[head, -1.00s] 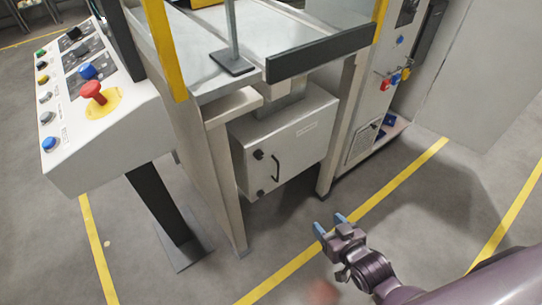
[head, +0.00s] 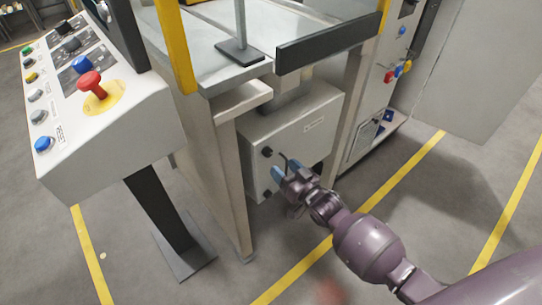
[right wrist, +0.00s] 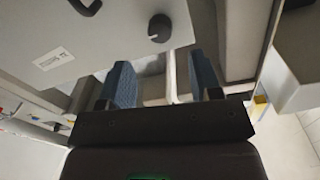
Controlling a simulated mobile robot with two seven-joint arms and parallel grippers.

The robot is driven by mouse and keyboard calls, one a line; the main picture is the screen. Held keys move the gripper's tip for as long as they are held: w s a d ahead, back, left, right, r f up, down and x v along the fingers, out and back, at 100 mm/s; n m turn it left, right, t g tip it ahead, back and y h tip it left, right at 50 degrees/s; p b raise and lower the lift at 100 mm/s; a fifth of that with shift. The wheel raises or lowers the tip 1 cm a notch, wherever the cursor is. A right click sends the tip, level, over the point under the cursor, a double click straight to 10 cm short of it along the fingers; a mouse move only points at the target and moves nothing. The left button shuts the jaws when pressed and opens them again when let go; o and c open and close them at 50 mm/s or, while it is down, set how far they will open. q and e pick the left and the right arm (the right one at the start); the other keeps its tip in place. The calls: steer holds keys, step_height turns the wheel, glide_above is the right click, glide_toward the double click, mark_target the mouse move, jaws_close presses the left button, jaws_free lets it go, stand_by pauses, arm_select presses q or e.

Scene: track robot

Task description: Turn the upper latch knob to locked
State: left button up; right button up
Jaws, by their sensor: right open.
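The grey cabinet (head: 310,128) hangs under the machine table. Its upper latch knob (head: 267,152) is a small dark knob at the door's upper left, beside a dark curved handle (head: 284,160). The knob also shows in the right wrist view (right wrist: 160,27), with a notch on its rim. My right gripper (head: 284,170) is open, with blue finger pads, in front of the door and just below the upper knob in the head view. In the right wrist view the knob lies beyond the fingertips (right wrist: 164,78), with nothing between them. My left gripper is out of view.
A lower dark knob (head: 267,194) sits near the door's bottom. A table leg (head: 236,190) stands close left of the cabinet. A control console (head: 105,125) with a red button stands farther left. Open floor with yellow lines lies in front.

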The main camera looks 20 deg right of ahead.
mark_target(270, 154)
steer(key=x, duration=0.5)
steer(key=shift+a+f+b, duration=0.1)
steer(key=shift+f+b, duration=0.1)
steer(key=shift+b, duration=0.2)
steer(key=shift+w+a+r, duration=0.1)
steer(key=shift+w+a, duration=0.05)
steer(key=shift+w, duration=0.6)
steer(key=c, duration=0.9)
steer(key=shift+c, duration=0.2)
